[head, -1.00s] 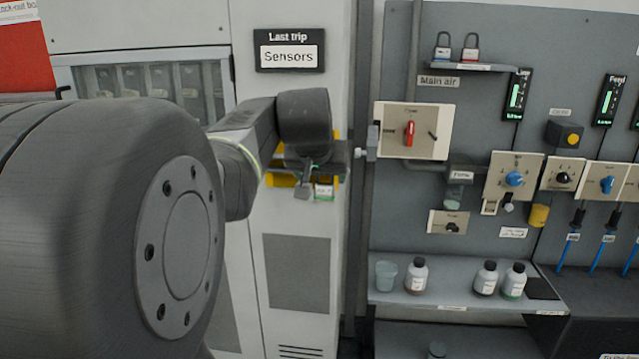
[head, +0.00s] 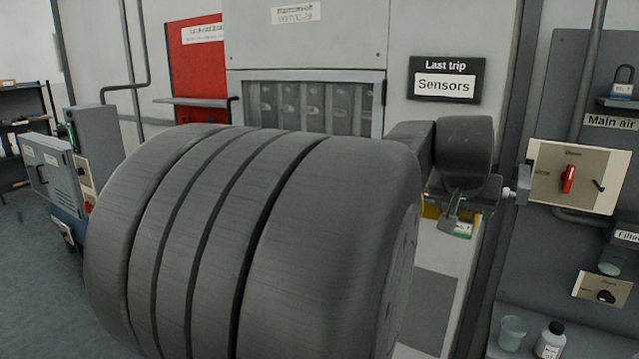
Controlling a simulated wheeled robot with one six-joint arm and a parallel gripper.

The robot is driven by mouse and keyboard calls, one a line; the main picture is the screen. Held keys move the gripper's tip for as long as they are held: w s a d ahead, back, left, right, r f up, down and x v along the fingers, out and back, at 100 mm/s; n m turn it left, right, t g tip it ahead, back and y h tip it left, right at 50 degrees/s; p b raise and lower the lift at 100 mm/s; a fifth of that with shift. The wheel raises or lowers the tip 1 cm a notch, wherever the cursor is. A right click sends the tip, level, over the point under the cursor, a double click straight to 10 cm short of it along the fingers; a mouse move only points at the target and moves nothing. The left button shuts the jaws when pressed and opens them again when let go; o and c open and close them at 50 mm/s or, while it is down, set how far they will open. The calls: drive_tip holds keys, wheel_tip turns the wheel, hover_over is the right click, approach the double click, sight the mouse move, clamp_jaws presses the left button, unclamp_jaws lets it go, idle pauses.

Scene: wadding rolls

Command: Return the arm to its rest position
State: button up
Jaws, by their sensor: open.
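My arm fills the middle of the head view as a large dark grey ribbed cylinder, close to the camera. Its far end shows at the right, in front of the light grey cabinet (head: 441,285). My gripper (head: 452,212) points downward there, below the dark round wrist. It is small and partly hidden by my own arm; I take it as open. I see nothing held in it. Small yellow and green patches show right behind it; I cannot tell what they belong to.
A panel at the right carries a red rotary switch (head: 568,179). A shelf below holds a clear cup (head: 512,333) and a white bottle (head: 550,341). A "Sensors" sign (head: 444,86) hangs above my wrist. Grey machine boxes (head: 50,172) and open floor (head: 35,262) lie at the left.

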sight(462, 230)
drive_tip(key=x, duration=1)
drive_tip(key=shift+w+d+f+b, duration=0.15)
drive_tip(key=shift+w+f+b, duration=0.05)
drive_tip(key=shift+f+b, duration=0.15)
drive_tip(key=shift+r, duration=0.2)
drive_tip(key=shift+s+a+r, duration=0.2)
drive_tip(key=shift+s+a, duration=0.05)
drive_tip(key=shift+s, duration=0.15)
drive_tip(key=shift+w+f, duration=0.1)
